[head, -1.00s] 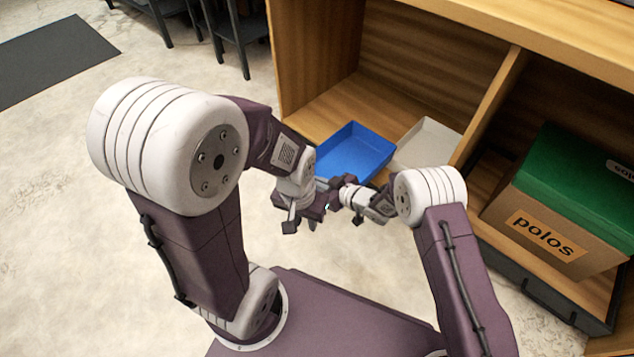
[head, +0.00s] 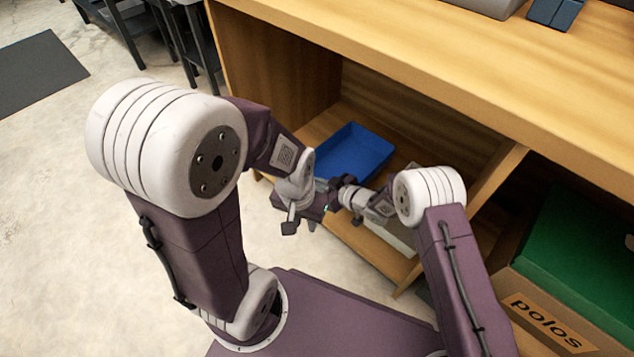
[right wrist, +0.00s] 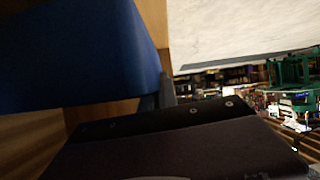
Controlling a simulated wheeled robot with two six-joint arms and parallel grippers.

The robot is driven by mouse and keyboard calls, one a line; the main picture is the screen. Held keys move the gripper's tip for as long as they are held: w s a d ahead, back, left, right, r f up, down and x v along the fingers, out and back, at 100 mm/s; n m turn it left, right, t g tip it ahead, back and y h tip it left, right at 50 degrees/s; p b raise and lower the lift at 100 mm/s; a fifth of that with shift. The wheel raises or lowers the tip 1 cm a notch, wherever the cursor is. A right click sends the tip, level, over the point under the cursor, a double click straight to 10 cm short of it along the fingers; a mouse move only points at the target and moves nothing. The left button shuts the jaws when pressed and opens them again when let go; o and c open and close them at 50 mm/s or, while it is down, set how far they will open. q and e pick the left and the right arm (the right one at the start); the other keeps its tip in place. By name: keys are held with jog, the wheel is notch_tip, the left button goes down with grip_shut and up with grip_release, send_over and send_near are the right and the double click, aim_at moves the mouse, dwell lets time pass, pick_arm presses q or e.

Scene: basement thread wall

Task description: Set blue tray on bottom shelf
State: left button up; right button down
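The blue tray (head: 352,152) is inside the left bay of the low wooden shelf unit, roughly level. My right gripper (head: 336,184) is at the tray's near edge and appears shut on it. Its fingertips are small and partly hidden. In the right wrist view the blue tray (right wrist: 75,50) fills the upper left, close against the gripper. My left gripper (head: 301,226) hangs beside the tray's near left corner, with its fingertips apart and nothing seen between them. The bottom shelf (head: 318,128) shows behind the tray. Whether the tray's underside touches it is hidden.
A whitish tray (head: 388,238) lies on the bottom shelf, right of the blue tray, mostly behind my right arm. A divider (head: 497,185) separates the bay with a green-lidded polos box (head: 545,312). The wooden top (head: 420,60) overhangs.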

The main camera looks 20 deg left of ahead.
notch_tip(320, 180, down, 7)
jog(key=b, duration=0.6)
jog(key=shift+r, duration=0.3)
jog(key=shift+f, duration=0.55)
jog(key=c, duration=1.6)
grip_release()
jog(key=shift+o, duration=0.2)
